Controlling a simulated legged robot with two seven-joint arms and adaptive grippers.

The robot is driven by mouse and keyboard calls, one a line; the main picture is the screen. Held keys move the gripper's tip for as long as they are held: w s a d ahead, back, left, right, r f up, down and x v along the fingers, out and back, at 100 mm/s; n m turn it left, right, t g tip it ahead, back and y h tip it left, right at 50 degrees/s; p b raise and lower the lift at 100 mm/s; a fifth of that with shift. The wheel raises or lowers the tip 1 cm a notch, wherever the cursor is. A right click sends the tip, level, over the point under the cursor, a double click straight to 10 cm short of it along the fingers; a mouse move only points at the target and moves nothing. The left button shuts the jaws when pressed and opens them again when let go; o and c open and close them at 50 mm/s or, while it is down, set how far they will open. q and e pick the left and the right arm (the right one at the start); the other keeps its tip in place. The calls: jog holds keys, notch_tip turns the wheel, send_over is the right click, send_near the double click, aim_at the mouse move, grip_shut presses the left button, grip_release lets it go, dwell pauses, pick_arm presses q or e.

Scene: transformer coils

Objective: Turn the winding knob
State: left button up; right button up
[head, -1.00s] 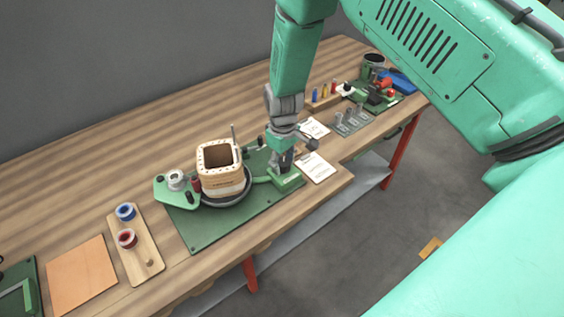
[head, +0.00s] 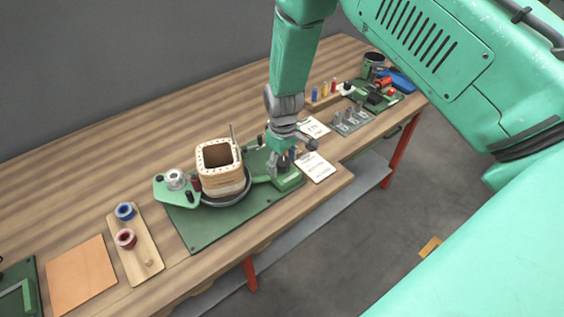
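The winding machine stands on a green base plate (head: 222,219) on the wooden bench. A square tan coil former (head: 222,170) sits on its round dark turntable. A green housing (head: 287,178) stands at the plate's right end. My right gripper (head: 290,148) points down just above and behind this housing, with its fingers spread apart. The winding knob appears to be the small dark part (head: 283,161) below the fingers; the gripper partly hides it, and I cannot tell whether they touch. My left gripper is not in view.
A wooden board (head: 146,265) with a blue and a red spool lies left of the machine, beside an orange sheet (head: 80,275). White papers (head: 317,167) lie just right of the gripper. Tools and a green fixture (head: 375,94) stand at the far right.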

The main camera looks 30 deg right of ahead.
aim_at(282, 161)
notch_tip(282, 161, up, 12)
dwell(0.6)
jog(key=shift+w, duration=0.1)
